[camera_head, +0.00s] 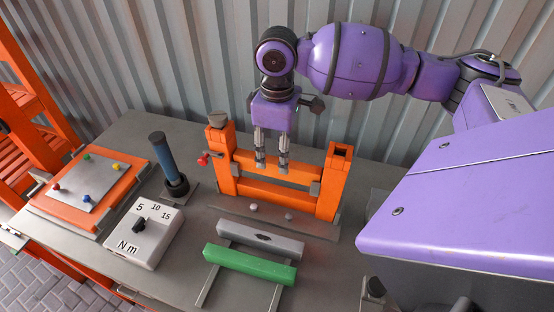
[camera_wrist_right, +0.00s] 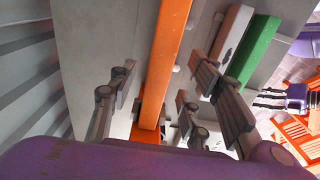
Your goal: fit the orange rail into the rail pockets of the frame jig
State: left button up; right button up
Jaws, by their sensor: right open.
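The frame jig has two orange uprights, a left one (camera_head: 226,165) and a right one (camera_head: 333,185), on a grey base. The upper orange rail (camera_head: 300,174) spans between them, with a lower orange bar (camera_head: 285,198) below it. I cannot tell how deep the upper rail's ends sit in the pockets. My right gripper (camera_head: 271,166) points down over the rail's middle, open. In the right wrist view an orange bar (camera_wrist_right: 170,40) runs between its spread fingers. A small purple part with thin fingers, apparently my left gripper (camera_wrist_right: 270,98), shows far off there; its jaws are unclear.
A grey bar (camera_head: 262,239) and a green bar (camera_head: 250,263) lie on supports in front of the jig. A torque dial box (camera_head: 143,235), a blue-handled tool (camera_head: 169,165) and an orange tray with a pegged plate (camera_head: 88,187) stand left. A corrugated wall (camera_head: 180,60) rises behind.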

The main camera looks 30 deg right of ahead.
aim_at(277, 161)
notch_tip(277, 161, up, 8)
jog(key=shift+r, duration=0.2)
dwell(0.6)
